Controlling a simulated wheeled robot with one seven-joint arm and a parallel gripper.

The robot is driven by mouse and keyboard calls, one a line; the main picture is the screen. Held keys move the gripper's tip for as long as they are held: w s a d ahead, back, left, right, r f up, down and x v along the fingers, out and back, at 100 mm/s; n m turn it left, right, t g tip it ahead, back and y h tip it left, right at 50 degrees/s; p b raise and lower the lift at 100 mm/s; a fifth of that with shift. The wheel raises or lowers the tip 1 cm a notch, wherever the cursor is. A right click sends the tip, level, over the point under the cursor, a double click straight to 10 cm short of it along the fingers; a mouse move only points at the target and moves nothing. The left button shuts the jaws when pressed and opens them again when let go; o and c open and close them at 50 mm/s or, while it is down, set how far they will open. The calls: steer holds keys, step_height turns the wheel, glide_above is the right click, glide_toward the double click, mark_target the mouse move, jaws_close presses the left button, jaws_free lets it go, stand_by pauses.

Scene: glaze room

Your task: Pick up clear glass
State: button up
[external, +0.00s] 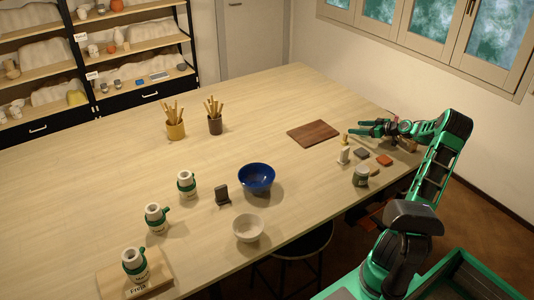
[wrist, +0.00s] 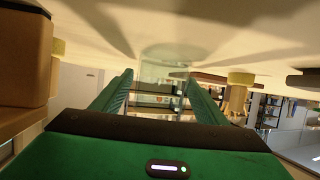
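My gripper (external: 360,128) reaches low over the right end of the table in the external view, its fingers apart. In the wrist view, which is upside down, the green fingers of my gripper (wrist: 158,79) are spread. A faint see-through shape, seemingly the clear glass (wrist: 168,57), stands on the table between or just beyond the fingertips. I cannot tell whether the fingers touch it. I cannot make out the glass in the external view.
A brown board (external: 313,133) lies left of my gripper. Small blocks (external: 361,153), a white bottle (external: 344,156) and a green-grey jar (external: 361,176) stand close in front. A blue bowl (external: 256,178) and white bowl (external: 248,228) are farther left.

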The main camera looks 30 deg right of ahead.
steer(key=c, duration=1.2)
steer(key=shift+r, duration=0.1)
